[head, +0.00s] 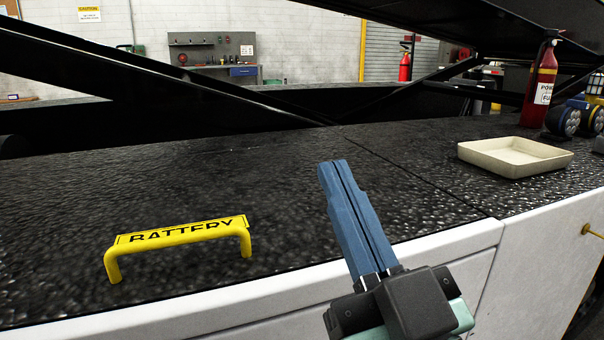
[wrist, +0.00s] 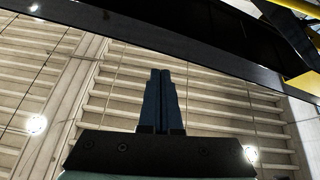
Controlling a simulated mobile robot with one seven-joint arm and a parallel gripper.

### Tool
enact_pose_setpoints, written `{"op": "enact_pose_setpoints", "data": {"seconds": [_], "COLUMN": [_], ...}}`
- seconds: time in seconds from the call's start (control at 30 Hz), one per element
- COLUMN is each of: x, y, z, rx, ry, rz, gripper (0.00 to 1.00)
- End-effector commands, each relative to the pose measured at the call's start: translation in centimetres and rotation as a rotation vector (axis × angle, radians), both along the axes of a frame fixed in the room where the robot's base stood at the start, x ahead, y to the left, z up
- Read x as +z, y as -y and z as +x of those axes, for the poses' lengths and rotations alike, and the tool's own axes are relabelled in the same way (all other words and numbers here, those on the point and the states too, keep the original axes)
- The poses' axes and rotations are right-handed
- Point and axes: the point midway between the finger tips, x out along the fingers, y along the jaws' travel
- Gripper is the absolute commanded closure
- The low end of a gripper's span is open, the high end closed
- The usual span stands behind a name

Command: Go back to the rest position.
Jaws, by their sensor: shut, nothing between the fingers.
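My gripper (head: 332,168) has blue fingers closed flat together with nothing between them. In the head view it points up and slightly left, in front of the black textured deck. It appears apart from the yellow battery handle (head: 180,232), which stands on the deck to its left. In the wrist view the fingers (wrist: 160,75) are also together and point toward the ceiling and a dark beam.
A cream tray (head: 515,158) sits empty on the deck at the right. A red fire extinguisher (head: 540,85) stands behind it beside round lamps (head: 562,121). Black diagonal beams (head: 170,85) cross above the deck. The white side panel (head: 540,250) runs along the front.

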Motion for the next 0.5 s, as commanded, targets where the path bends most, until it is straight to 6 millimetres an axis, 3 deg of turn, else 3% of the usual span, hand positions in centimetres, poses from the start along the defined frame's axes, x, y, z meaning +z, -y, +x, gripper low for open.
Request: {"op": "enact_pose_setpoints", "data": {"seconds": [0.03,0.27,0.5], "x": [4.0,14.9,25.3], "y": [-1.1,-3.6,-4.9], "z": [0.2,-0.4,-3.7], "rx": [-0.014,-0.124,-0.220], "ry": [0.019,0.118,0.271], "rz": [-0.009,0.009,0.098], "gripper": [1.00,1.00,1.00]}}
